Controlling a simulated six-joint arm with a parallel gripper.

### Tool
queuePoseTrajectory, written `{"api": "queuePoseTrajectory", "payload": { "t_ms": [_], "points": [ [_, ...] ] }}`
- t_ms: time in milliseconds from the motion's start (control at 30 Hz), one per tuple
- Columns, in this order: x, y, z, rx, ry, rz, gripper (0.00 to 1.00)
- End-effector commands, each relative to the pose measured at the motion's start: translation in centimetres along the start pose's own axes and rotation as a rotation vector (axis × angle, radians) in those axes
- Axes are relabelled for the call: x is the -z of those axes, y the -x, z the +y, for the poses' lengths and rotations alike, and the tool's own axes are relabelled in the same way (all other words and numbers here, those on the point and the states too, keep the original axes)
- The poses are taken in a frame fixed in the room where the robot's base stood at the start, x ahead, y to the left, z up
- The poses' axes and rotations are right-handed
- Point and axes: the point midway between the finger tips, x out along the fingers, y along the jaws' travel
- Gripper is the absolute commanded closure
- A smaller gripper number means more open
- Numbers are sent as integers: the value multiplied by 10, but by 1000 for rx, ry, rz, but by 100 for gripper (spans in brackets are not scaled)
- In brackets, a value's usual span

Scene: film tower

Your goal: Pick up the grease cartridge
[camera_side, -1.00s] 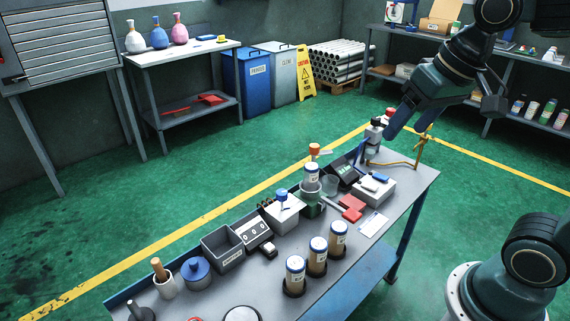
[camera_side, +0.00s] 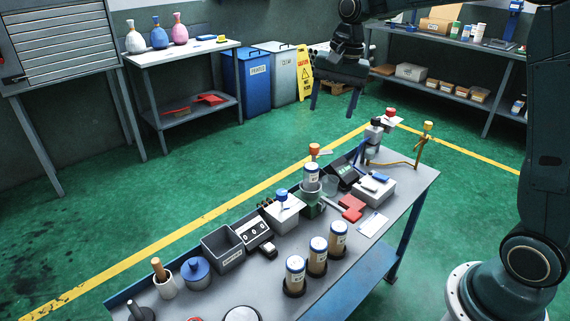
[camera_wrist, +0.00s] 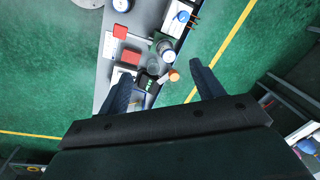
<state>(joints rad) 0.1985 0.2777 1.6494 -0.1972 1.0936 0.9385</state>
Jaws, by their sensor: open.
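Three upright amber cylinders with white labels and blue-rimmed tops, which look like cartridges, stand in dark round bases near the table's front edge: a near one (camera_side: 295,272), a middle one (camera_side: 317,254) and a far one (camera_side: 338,238). A similar labelled cylinder (camera_side: 311,177) stands upright in a green holder (camera_side: 313,205) farther back. I cannot tell which is the grease cartridge. My gripper (camera_side: 333,108) is open and empty, high beyond the table's far end. In the wrist view my gripper (camera_wrist: 163,72) has both fingers spread, with the holder's cylinder (camera_wrist: 165,47) far below.
The grey table (camera_side: 225,285) is crowded. It holds a grey bin (camera_side: 222,250), a red block (camera_side: 351,212), a white box (camera_side: 374,190), a dark device (camera_side: 343,172) and a brass stand (camera_side: 425,145). A white-topped side table (camera_side: 185,50) stands behind. The green floor between is clear.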

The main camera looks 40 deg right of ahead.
Motion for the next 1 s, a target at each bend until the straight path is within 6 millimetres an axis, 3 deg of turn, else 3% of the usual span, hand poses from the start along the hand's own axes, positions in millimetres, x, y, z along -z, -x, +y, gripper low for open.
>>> {"api": "queuePoseTrajectory", "payload": {
  "t_ms": [300, 533, 700, 1000],
  "points": [
    [55, -62, -18, -63, -230, -66, 33],
    [84, -102, -21, -103, -367, -97, 33],
    [93, -117, -21, -117, -417, -107, 33],
    [94, -122, -21, -121, -427, -109, 33]
  ]
}}
